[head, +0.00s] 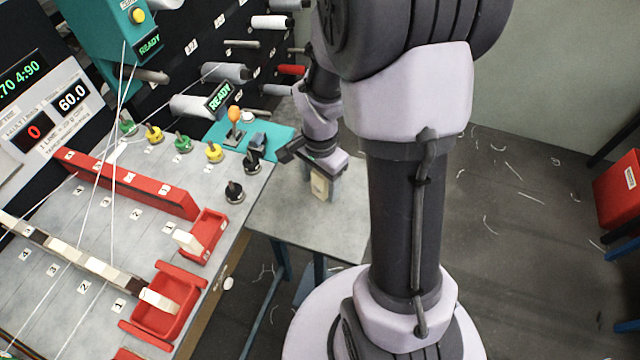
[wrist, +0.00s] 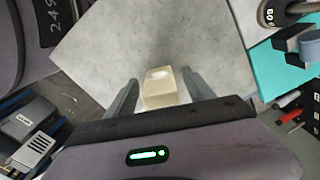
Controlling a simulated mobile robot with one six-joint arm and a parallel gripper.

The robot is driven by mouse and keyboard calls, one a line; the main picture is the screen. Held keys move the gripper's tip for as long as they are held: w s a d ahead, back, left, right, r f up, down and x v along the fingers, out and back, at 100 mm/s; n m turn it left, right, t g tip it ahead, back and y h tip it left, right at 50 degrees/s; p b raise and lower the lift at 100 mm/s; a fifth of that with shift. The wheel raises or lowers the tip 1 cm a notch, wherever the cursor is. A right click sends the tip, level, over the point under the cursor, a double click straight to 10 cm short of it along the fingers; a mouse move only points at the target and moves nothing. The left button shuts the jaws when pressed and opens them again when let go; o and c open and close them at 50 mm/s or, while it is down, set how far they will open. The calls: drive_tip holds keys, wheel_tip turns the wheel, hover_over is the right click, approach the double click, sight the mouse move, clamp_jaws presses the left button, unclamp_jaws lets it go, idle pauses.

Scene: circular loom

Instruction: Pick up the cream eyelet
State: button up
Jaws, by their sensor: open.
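The cream eyelet (wrist: 164,88) is a small pale block with a white oval opening on its top. In the wrist view it stands between the two open fingers of my gripper (wrist: 161,90), with its near part close to the gripper body. In the head view the cream eyelet (head: 320,185) shows below my gripper (head: 318,180), over the small grey side table (head: 290,225). The fingers look apart from it in the wrist view. I cannot tell how high the fingertips are above the tabletop.
Left of the side table is the loom table with red trays (head: 165,305), a red rail (head: 130,183) and pale threads. A teal panel with an orange knob (head: 234,113) and a black knob (head: 234,190) stand near its edge. The side table is otherwise clear.

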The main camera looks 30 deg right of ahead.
clamp_jaws()
drive_tip(key=shift+r, duration=0.25)
wheel_tip(320, 180, up, 3)
drive_tip(key=shift+r+p, duration=0.2)
drive_tip(key=shift+p, duration=0.7)
drive_tip(key=s+a, duration=0.1)
drive_tip(key=s, duration=0.2)
drive_tip(key=s+a, duration=0.1)
drive_tip(key=s, duration=0.5)
drive_tip(key=shift+s+a+r, duration=0.35)
drive_tip(key=shift+a, duration=0.05)
drive_tip(key=shift+s+a+f+b, duration=0.1)
drive_tip(key=shift+s+f+b, duration=0.35)
drive_tip(key=shift+b, duration=0.5)
drive_tip(key=s+b, duration=0.1)
drive_tip(key=b, duration=0.3)
drive_tip(key=shift+s+a, duration=0.1)
drive_tip(key=shift+a, duration=0.1)
drive_tip(key=shift+s+a+r+b, duration=0.15)
drive_tip(key=shift+s+r+b, duration=0.1)
drive_tip(key=shift+s+b, duration=0.25)
drive_tip(key=shift+s+a+r+b, duration=0.2)
drive_tip(key=shift+s+b, duration=0.1)
drive_tip(key=shift+s, duration=0.35)
drive_tip(key=shift+s+a+r+b, duration=0.15)
drive_tip(key=shift+s+r+b, duration=0.1)
drive_tip(key=shift+s+b, duration=0.25)
drive_tip(key=shift+s, duration=0.1)
